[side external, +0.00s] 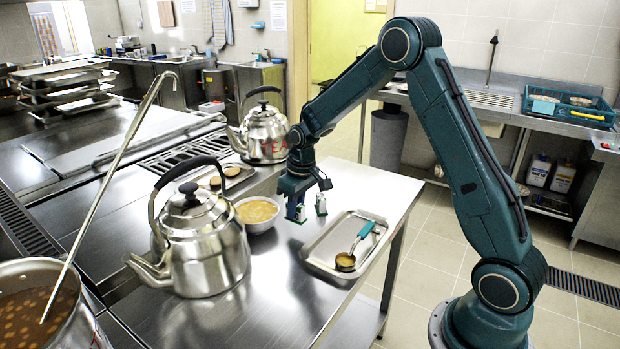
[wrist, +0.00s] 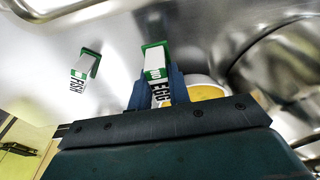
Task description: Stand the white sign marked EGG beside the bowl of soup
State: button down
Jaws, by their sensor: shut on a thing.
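The white sign marked EGG (wrist: 155,66), with green ends, is between the fingers of my gripper (wrist: 154,88) in the wrist view. My gripper, also in the side view (side external: 300,208), is pointed down and shut on the sign, low over the steel counter. In the side view the fingers mostly hide the sign, and I cannot tell whether it touches the counter. The bowl of soup (side external: 258,213) is white with yellowish soup and stands just left of my gripper; it is partly hidden behind a finger in the wrist view (wrist: 207,91).
A similar sign marked FISH (wrist: 84,67) stands apart, right of my gripper in the side view (side external: 321,204). A kettle (side external: 205,250) stands close to the bowl, and a TEA kettle (side external: 262,133) behind.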

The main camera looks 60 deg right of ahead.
aim_at(296, 219)
jog(key=shift+f, duration=1.95)
jog(key=shift+f, duration=0.2)
jog(key=c, duration=1.3)
grip_release()
jog(key=shift+r, duration=0.15)
jog(key=r, duration=0.3)
jog(key=s+r, duration=0.1)
jog(key=r, duration=0.7)
jog(key=shift+s+r, duration=0.25)
jog(key=shift+s, duration=0.1)
jog(key=shift+r, duration=0.25)
jog(key=shift+s, duration=0.1)
